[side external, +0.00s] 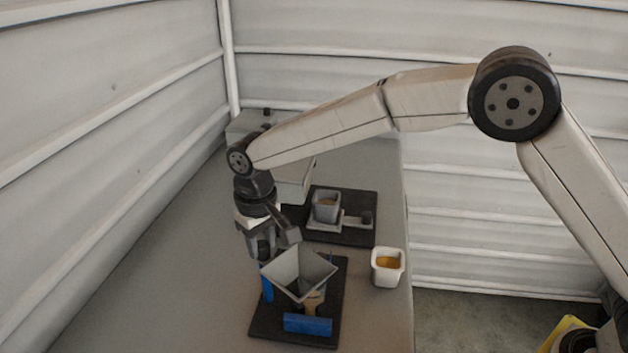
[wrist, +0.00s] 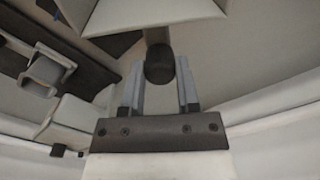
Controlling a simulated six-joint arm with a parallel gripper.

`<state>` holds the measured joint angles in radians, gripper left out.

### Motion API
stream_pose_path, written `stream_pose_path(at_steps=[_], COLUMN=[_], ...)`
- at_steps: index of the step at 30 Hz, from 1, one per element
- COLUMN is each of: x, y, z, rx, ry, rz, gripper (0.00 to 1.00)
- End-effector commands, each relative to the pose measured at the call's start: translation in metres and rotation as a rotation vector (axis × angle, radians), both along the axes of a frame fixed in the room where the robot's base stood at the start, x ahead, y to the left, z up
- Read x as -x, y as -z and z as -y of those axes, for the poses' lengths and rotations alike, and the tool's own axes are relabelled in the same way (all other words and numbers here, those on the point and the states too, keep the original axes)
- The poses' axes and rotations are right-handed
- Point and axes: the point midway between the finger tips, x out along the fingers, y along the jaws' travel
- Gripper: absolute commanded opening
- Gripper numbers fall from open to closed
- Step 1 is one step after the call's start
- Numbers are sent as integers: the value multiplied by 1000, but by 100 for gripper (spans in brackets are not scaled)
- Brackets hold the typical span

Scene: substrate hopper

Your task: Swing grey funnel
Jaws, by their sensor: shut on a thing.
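The grey funnel (side external: 299,270) is a wide square hopper above a black base plate (side external: 262,325) in the side view. Part of its pale grey body also shows at the top of the wrist view (wrist: 150,12). My gripper (side external: 263,252) is beside the funnel's left rim, pointing down. In the wrist view its two fingers (wrist: 159,80) are either side of a dark rounded handle end (wrist: 160,66) that reaches out from the funnel, and they are shut on it. The funnel's lower outlet is partly hidden.
Blue blocks (side external: 307,324) and a small tan piece (side external: 313,301) are on the base plate. A white cup with yellow contents (side external: 387,277) stands to the right. Behind, a grey pot (side external: 326,206) stands on a second black plate (side external: 345,236). Bare table lies at left.

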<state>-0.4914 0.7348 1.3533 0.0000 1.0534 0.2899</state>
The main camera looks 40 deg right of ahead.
Motion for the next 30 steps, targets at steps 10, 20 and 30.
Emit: stream_pose_path(at_steps=[10,20,30], x=[0,0,0], y=[0,0,0], z=[0,0,0], rx=[0,0,0], ry=[-190,-244,-488], rz=[0,0,0], gripper=[2,2,2])
